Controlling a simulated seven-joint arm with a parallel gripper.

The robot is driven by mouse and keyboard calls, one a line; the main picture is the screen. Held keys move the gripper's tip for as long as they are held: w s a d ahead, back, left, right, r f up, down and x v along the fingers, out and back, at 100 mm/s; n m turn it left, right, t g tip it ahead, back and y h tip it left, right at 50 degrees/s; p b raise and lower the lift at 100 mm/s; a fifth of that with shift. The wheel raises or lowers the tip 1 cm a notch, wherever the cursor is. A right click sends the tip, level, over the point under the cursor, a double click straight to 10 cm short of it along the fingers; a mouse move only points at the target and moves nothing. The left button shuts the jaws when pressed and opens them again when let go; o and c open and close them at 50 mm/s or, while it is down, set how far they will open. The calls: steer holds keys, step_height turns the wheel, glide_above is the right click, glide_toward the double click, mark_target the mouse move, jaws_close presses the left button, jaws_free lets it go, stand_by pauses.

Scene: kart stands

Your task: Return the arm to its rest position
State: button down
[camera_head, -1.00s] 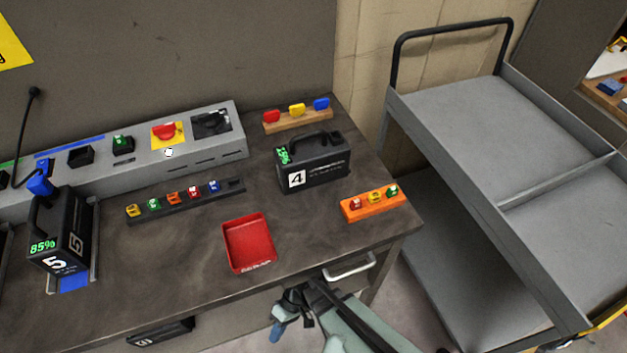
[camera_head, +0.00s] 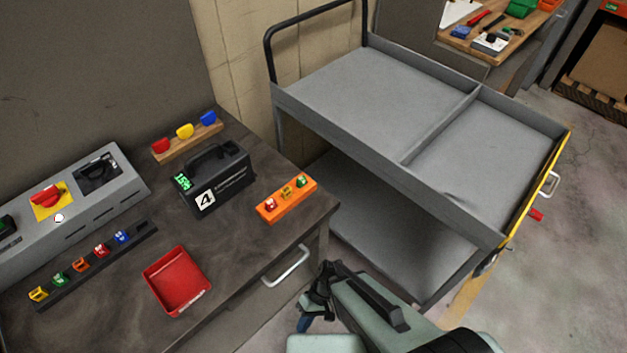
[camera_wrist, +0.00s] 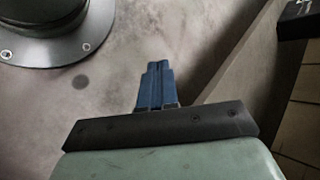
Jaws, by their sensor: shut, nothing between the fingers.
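My gripper (camera_head: 304,323) is in front of the workbench's right front corner, low and clear of the bench, in the head view. In the wrist view my gripper (camera_wrist: 155,68) shows its blue fingers together with nothing between them, over the bare floor (camera_wrist: 150,30). My pale green arm runs to the lower right of the head view.
The workbench (camera_head: 235,275) holds a red tray (camera_head: 178,282), a black battery numbered 4 (camera_head: 222,185) and an orange holder (camera_head: 287,199). Its drawer handle (camera_head: 287,267) is near my gripper. A grey two-level cart (camera_head: 370,95) stands to the right, its upper deck empty.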

steer(key=d+f+m+h, duration=0.1)
steer(key=d+m+h, duration=0.4)
steer(key=d, duration=1.5)
steer(key=shift+s+d+f+t, duration=0.15)
steer(key=shift+s+f+t, duration=0.15)
